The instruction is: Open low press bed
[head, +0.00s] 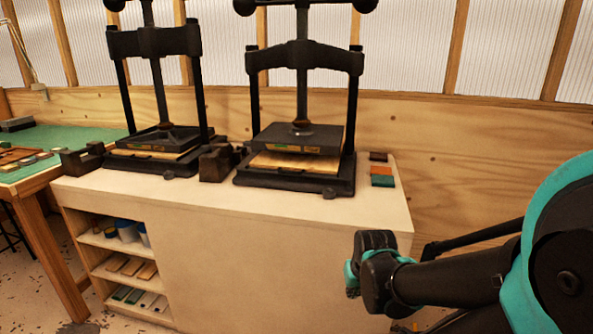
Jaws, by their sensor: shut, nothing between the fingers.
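Two black screw presses stand on a pale wooden cabinet. The left press (153,43) has its dark platen (160,137) just above a light wooden bed (150,153). The right press (303,57) has a thick dark platen (297,139) with a narrow gap above its light wooden bed (292,162). I cannot tell which is the low press. My gripper (352,286) is at the tip of my arm, in front of the cabinet's right end and below its top. It looks shut and empty, touching neither press; its fingers are small and partly hidden.
The cabinet top (240,200) is clear along its front edge. Dark blocks (216,163) sit between the presses. Small coloured blocks (382,175) lie at the right end. A green-topped table (60,145) stands left. Open shelves (125,268) hold small goods. A wooden wall is behind.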

